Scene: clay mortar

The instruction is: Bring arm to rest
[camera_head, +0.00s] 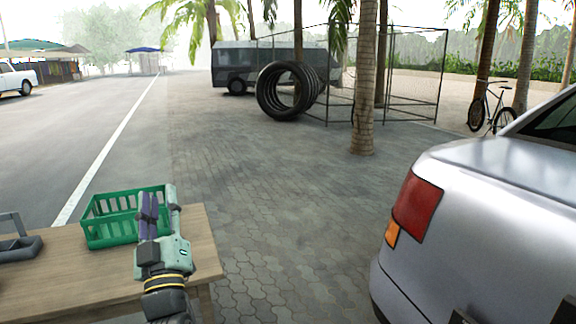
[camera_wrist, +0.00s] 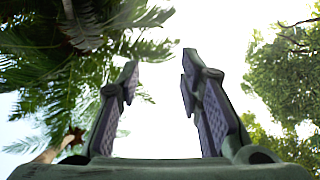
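My gripper (camera_head: 158,205) points upward above the right end of the wooden table, in front of the green basket in the head view. In the wrist view my gripper (camera_wrist: 160,85) shows its two fingers spread well apart, with nothing between them but pale sky. It is open and empty. My arm rises from the bottom of the head view, partly covering the basket and the table.
A green basket (camera_head: 100,229) stands on the wooden table (camera_head: 75,285), with a grey object (camera_head: 20,244) at its left. A silver car (camera_head: 480,220) is close on the right. Paving between table and car is clear. Tires (camera_head: 268,92) and a palm trunk (camera_head: 366,90) stand farther back.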

